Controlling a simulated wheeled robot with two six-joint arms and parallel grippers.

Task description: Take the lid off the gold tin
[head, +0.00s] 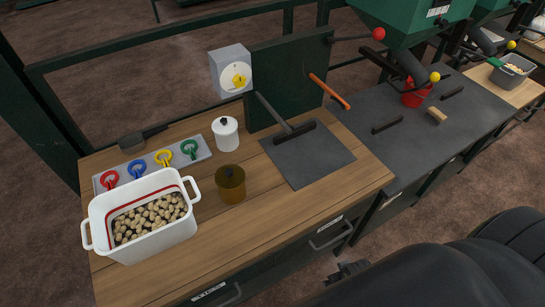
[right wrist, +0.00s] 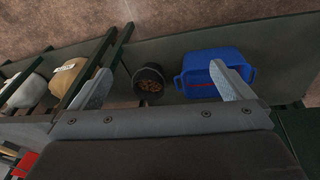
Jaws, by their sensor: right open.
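The gold tin (head: 231,188) stands upright on the wooden bench top in the head view, right of the white tub. Its dark-knobbed lid (head: 231,173) sits on top of it. My right gripper (right wrist: 163,84) is open in the right wrist view, with nothing between its fingers. That view looks down on other containers, and the gold tin does not show there. My right arm shows dark at the lower right of the head view, away from the tin. My left gripper is in neither view.
A white lidded canister (head: 225,134) stands behind the gold tin. A white tub (head: 150,238) of pale lumps is to its left. A dark mat (head: 308,160) with a long-handled tool lies right. A blue bin (right wrist: 200,88) and a black bucket (right wrist: 149,80) lie below my right gripper.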

